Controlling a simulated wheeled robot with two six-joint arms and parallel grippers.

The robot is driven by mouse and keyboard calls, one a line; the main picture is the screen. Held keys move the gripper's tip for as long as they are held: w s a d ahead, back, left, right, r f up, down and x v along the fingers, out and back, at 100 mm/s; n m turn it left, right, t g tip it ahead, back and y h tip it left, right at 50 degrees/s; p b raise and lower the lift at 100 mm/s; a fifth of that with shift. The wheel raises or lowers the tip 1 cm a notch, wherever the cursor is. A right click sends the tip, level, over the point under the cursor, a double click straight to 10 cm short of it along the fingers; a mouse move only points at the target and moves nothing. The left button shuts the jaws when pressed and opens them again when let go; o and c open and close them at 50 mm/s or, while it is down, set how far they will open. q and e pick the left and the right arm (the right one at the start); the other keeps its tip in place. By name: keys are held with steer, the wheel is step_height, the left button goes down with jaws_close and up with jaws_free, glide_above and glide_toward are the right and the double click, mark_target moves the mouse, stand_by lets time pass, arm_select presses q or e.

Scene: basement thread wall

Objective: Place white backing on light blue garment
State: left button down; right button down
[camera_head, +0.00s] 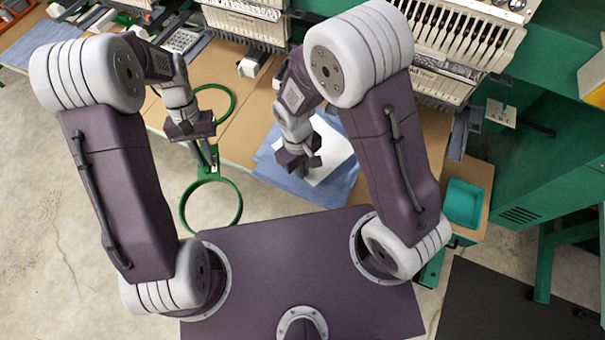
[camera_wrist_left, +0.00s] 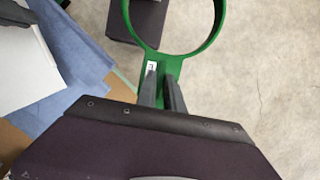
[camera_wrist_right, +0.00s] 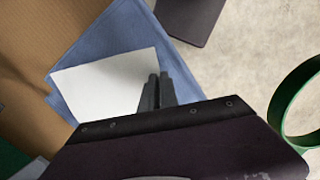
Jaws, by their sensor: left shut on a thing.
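The light blue garment (camera_head: 268,168) lies on the brown worktop, partly over its front edge. The white backing (camera_head: 334,150) lies on it, set at an angle; both also show in the right wrist view, the backing (camera_wrist_right: 100,85) on the garment (camera_wrist_right: 120,28). My right gripper (camera_head: 308,168) is low at the backing's edge, its fingers close together (camera_wrist_right: 157,82). Whether they pinch the sheet is unclear. My left gripper (camera_head: 210,165) is shut on the tab of a green hoop (camera_head: 183,212), held in front of the worktop; the hoop fills the top of the left wrist view (camera_wrist_left: 222,22).
Another green hoop (camera_head: 234,103) lies on the worktop further back. Embroidery machine heads (camera_head: 245,22) line the back. A teal tray (camera_head: 463,203) stands at the right. Concrete floor (camera_head: 60,220) is open at the left.

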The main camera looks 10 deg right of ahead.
mark_target(302, 183)
steer(key=f, duration=0.3)
steer(key=shift+s+d+f, duration=0.1)
steer(key=shift+s+f, duration=0.05)
steer(key=shift+s, duration=0.1)
steer(key=shift+w+f, duration=0.2)
steer(key=shift+f, duration=0.15)
steer(key=shift+s+f, duration=0.1)
steer(key=shift+f, duration=0.2)
steer(key=c, duration=1.6)
jaws_free()
